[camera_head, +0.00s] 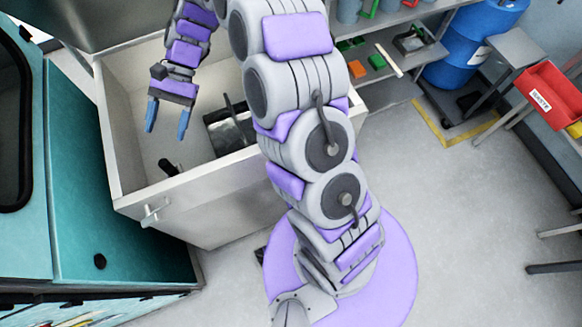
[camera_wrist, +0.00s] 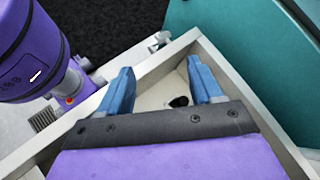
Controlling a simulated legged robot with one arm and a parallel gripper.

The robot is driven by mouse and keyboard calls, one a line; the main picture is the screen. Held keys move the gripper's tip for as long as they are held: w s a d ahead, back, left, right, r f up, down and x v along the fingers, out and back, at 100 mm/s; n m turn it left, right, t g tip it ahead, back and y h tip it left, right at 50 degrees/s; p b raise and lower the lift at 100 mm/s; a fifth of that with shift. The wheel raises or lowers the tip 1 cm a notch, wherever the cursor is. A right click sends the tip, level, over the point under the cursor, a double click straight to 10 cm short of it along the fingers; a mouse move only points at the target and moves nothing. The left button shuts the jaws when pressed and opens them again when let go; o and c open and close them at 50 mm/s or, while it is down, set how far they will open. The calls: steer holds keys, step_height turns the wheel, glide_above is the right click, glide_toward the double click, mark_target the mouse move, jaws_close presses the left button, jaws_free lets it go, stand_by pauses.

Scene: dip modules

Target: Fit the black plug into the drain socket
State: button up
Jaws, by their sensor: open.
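A small black piece (camera_head: 168,167), which looks like the black plug, is low inside the pale tank (camera_head: 190,192), near its front left corner. A black piece (camera_wrist: 179,101) also shows in the wrist view on the tank's pale bottom, between my fingers as seen. My gripper (camera_head: 166,133) points down into the tank with its two blue fingers apart and empty. The fingers appear above the black piece and not touching it. In the wrist view my gripper (camera_wrist: 160,67) is spread wide. I cannot make out the drain socket clearly.
A dark box-like object (camera_head: 230,130) is in the tank, right of my gripper. The tank's walls stand close around the gripper. A teal cabinet (camera_head: 110,220) stands at the left. Shelves, a blue barrel (camera_head: 475,45) and a red bin (camera_head: 549,97) are at the right.

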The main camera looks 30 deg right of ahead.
steer(key=s+d+r+n+t+h, duration=0.1)
steer(key=s+d+r+n+h, duration=0.1)
steer(key=s+d+r, duration=0.35)
steer(key=s+d+r+n+t+h, duration=0.1)
steer(key=s+d+r+n+h, duration=0.15)
steer(key=s, duration=0.65)
steer(key=s+d+f+n+t+h, duration=0.1)
steer(key=s+d+t+h, duration=0.2)
steer(key=s+d, duration=0.9)
steer(key=shift+s+d+f+h, duration=0.2)
steer(key=shift+s+h, duration=0.25)
steer(key=shift+s, duration=0.4)
steer(key=shift+a, duration=0.1)
